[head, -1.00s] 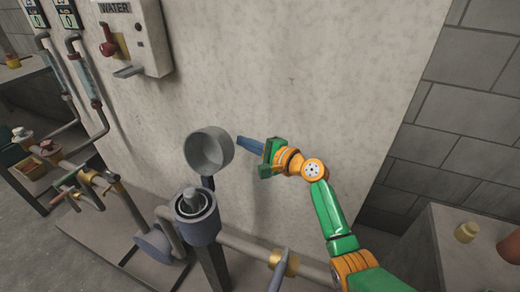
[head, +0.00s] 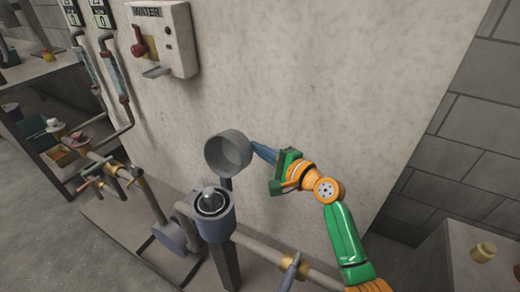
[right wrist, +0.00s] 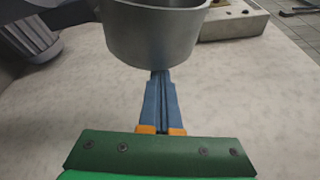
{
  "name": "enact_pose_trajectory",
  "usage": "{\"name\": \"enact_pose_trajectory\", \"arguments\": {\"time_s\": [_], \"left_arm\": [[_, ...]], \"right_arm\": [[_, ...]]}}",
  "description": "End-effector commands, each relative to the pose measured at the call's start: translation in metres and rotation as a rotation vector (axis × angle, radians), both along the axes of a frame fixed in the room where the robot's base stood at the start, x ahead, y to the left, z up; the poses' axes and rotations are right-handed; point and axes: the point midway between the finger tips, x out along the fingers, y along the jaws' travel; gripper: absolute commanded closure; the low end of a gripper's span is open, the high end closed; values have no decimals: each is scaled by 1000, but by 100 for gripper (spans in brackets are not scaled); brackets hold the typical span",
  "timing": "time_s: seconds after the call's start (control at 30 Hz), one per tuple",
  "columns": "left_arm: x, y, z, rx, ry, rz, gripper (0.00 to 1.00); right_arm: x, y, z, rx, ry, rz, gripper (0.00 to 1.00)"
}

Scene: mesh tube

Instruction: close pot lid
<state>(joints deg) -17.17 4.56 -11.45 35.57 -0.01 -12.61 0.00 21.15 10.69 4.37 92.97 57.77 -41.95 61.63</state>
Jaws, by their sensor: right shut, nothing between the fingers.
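The pot (head: 214,222) is a grey-blue cylinder on a dark post, with a pale rounded piece inside its open top. Its lid (head: 229,152) is a round grey cup shape standing tilted up above and behind the pot, its hollow side facing the camera. My right gripper (head: 255,147) is shut and empty, its blue fingertips at the lid's right side. In the right wrist view the lid (right wrist: 155,35) is just beyond the shut fingertips (right wrist: 160,75); whether they touch it I cannot tell. My left gripper is not in view.
A concrete wall panel (head: 330,80) stands close behind the lid, with a WATER box (head: 163,38) at upper left. Pipes with valves (head: 105,172) run at left, and a pipe with a handle (head: 290,268) runs right of the pot. A block (head: 485,262) stands at lower right.

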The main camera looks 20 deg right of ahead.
Motion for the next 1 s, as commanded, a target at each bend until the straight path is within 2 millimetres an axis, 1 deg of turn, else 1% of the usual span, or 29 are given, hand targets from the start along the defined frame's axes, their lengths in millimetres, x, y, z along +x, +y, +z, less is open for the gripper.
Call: {"name": "enact_pose_trajectory", "arguments": {"time_s": [0.27,0.47,0.73,1.0], "left_arm": [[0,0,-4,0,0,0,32],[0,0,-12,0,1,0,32],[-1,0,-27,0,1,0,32],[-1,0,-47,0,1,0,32]], "right_arm": [[-13,13,12,-158,-157,3,100],[-24,24,19,-295,-293,3,100],[-41,41,24,-478,-474,3,100],[-58,59,22,-661,-654,4,100]]}}
